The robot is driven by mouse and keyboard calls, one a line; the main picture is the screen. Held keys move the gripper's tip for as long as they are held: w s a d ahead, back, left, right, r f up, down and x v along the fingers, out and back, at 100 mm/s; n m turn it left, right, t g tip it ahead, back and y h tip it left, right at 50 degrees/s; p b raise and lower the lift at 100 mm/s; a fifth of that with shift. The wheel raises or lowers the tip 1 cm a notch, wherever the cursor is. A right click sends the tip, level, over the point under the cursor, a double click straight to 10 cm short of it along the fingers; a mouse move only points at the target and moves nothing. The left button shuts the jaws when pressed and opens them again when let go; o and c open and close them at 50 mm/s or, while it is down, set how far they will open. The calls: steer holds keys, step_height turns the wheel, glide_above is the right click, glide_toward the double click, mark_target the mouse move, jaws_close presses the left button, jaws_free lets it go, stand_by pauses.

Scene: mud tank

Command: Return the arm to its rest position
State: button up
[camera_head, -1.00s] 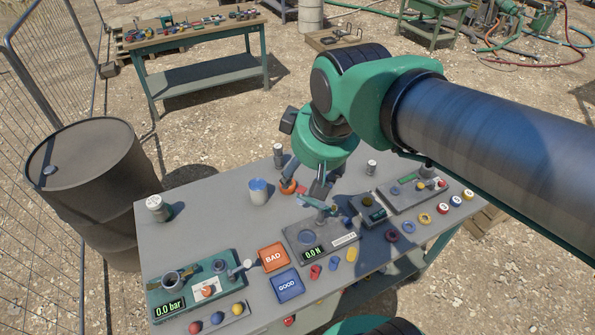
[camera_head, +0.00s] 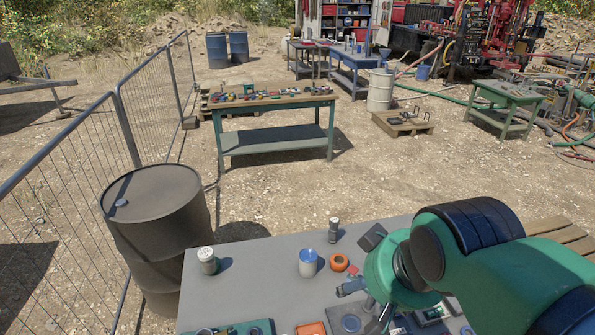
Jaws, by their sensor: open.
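My arm reaches in from the lower right of the head view, its green and black wrist over the right part of the grey table (camera_head: 262,270). My gripper (camera_head: 368,308) shows only partly below the wrist, near the bottom edge. One finger points left over the table, with no object seen between the fingers. The wrist hides much of the table's right side.
On the table stand a blue-topped white cup (camera_head: 308,264), an orange ring (camera_head: 339,262), a white-lidded jar (camera_head: 207,261) and a small canister (camera_head: 333,230). A dark barrel (camera_head: 157,225) and mesh fence (camera_head: 80,185) are left. Open gravel lies behind, before a green workbench (camera_head: 275,140).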

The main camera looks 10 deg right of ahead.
step_height(320, 180, down, 7)
steer(key=b, duration=0.6)
steer(key=shift+r, duration=0.2)
stand_by(0.8)
